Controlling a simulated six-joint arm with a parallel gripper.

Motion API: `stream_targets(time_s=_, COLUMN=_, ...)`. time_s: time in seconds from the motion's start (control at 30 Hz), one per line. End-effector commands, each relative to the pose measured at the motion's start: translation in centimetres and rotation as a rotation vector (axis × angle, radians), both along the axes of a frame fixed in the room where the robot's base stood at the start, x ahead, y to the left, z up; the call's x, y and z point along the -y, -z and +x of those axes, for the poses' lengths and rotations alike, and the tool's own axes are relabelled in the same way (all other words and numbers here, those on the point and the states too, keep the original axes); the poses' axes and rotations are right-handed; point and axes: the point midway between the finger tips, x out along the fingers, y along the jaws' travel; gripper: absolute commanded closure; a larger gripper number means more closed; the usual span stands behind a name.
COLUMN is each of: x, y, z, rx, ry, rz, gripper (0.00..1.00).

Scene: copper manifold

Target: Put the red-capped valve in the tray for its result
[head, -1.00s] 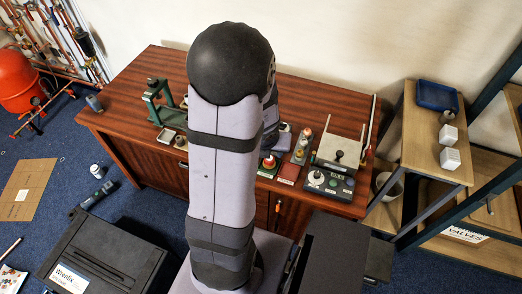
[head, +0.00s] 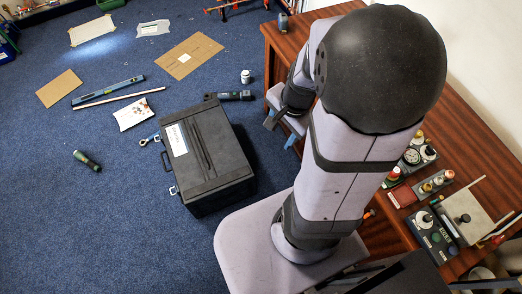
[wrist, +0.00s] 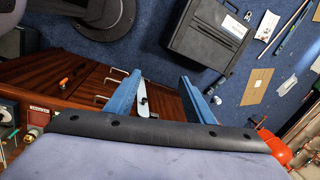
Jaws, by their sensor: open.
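A red-capped part (head: 393,174), seemingly the valve, stands on the wooden bench to the right of my arm in the head view. A small red tray (head: 403,195) lies beside it. My gripper (head: 282,130) is left of my arm, off the bench's front edge and well away from the valve. In the wrist view my gripper (wrist: 160,95) has its blue fingers wide apart. A pale, narrow object shows between them, seemingly farther off; I cannot tell what it is. Part of the bench is hidden behind my arm.
A black case (head: 205,160) lies on the blue carpet, with a torch (head: 87,160) and a level (head: 108,91) beyond. A control box with knobs (head: 432,238) and a pale plate (head: 466,215) occupy the bench's right. A red tank (wrist: 272,147) shows in the wrist view.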

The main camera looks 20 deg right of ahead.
Motion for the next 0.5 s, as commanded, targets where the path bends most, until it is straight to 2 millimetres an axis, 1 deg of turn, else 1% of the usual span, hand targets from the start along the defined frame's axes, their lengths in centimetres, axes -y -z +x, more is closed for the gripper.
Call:
stream_targets(time_s=0.03, x=-2.2, y=-0.4, z=-0.3, rx=-0.014, ry=-0.228, rz=-0.028, gripper=0.51)
stream_targets(time_s=0.1, x=-4.3, y=-0.7, z=-1.1, rx=-0.036, ry=-0.508, rz=-0.063, gripper=0.51)
stream_targets(time_s=0.2, x=-6.3, y=-1.1, z=-2.3, rx=-0.062, ry=-0.840, rz=-0.103, gripper=0.51)
stream_targets(time_s=0.3, x=-7.6, y=-1.5, z=-3.2, rx=-0.081, ry=-1.075, rz=-0.132, gripper=0.51)
stream_targets(time_s=0.33, x=-7.8, y=-1.5, z=-3.4, rx=-0.086, ry=-1.127, rz=-0.139, gripper=0.51)
stream_targets(time_s=0.4, x=-8.2, y=-1.6, z=-3.8, rx=-0.095, ry=-1.220, rz=-0.149, gripper=0.51)
stream_targets(time_s=0.5, x=-8.4, y=-1.7, z=-4.0, rx=-0.101, ry=-1.286, rz=-0.157, gripper=0.51)
